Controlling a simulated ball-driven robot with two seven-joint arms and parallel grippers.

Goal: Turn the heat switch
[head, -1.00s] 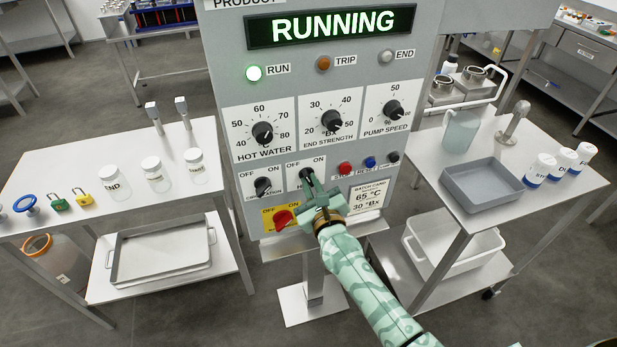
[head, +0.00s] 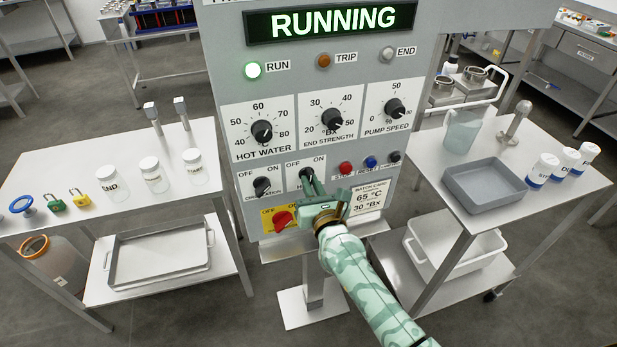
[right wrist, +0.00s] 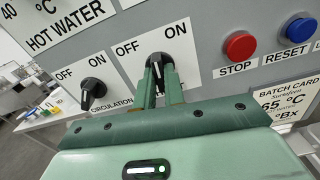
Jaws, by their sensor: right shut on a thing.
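The heat switch is a small black knob (right wrist: 158,66) between OFF and ON on a white plate, right of the circulation switch. My right gripper (right wrist: 161,86) is shut on this knob, one green finger on each side, as the right wrist view shows. In the right wrist view the knob stands close to upright between the two words. In the head view my right gripper (head: 311,184) reaches up to the panel from below, and its fingers hide most of the knob and its label. My left gripper is not in view.
The circulation switch (right wrist: 93,93) sits left of my fingers. Red STOP (right wrist: 240,46) and blue RESET (right wrist: 300,26) buttons are on the right. A red switch on yellow (head: 284,219) is just below left. The lit display (head: 333,21) reads RUNNING. Side tables (head: 75,178) flank the panel.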

